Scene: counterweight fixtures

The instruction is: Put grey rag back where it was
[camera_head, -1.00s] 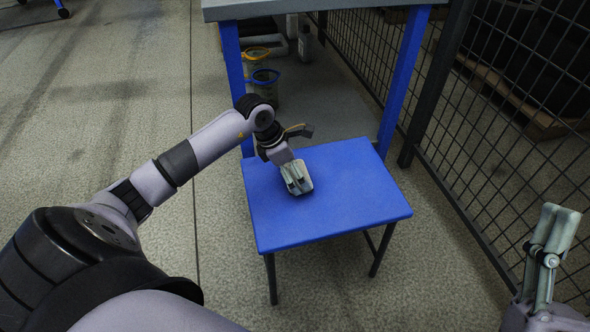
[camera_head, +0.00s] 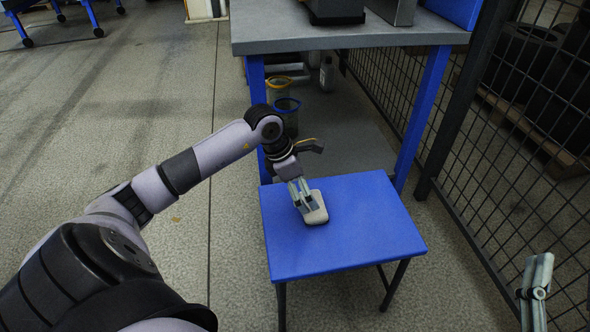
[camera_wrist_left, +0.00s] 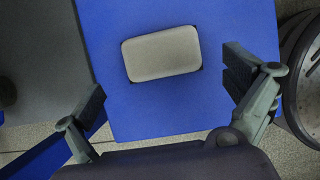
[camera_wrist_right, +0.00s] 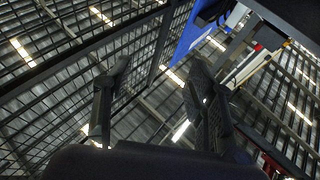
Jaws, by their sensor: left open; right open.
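The grey rag (camera_head: 317,209) is a folded, rounded rectangular pad. It lies flat on the blue stool top (camera_head: 350,235). In the left wrist view the rag (camera_wrist_left: 162,54) lies beyond and between my left fingertips, touched by neither. My left gripper (camera_head: 304,202) is open and empty just above the rag; in the left wrist view its fingers (camera_wrist_left: 165,88) are spread wide. My right gripper (camera_head: 538,262) is at the lower right by the mesh fence; in the right wrist view its fingers (camera_wrist_right: 158,80) are apart with nothing between them.
A grey-topped workbench (camera_head: 345,36) with blue legs stands behind the stool and carries boxes. Two bins, one yellow-rimmed (camera_head: 279,84) and one blue-rimmed (camera_head: 287,108), stand beneath it. A black mesh fence (camera_head: 480,150) runs along the right. The floor at left is open.

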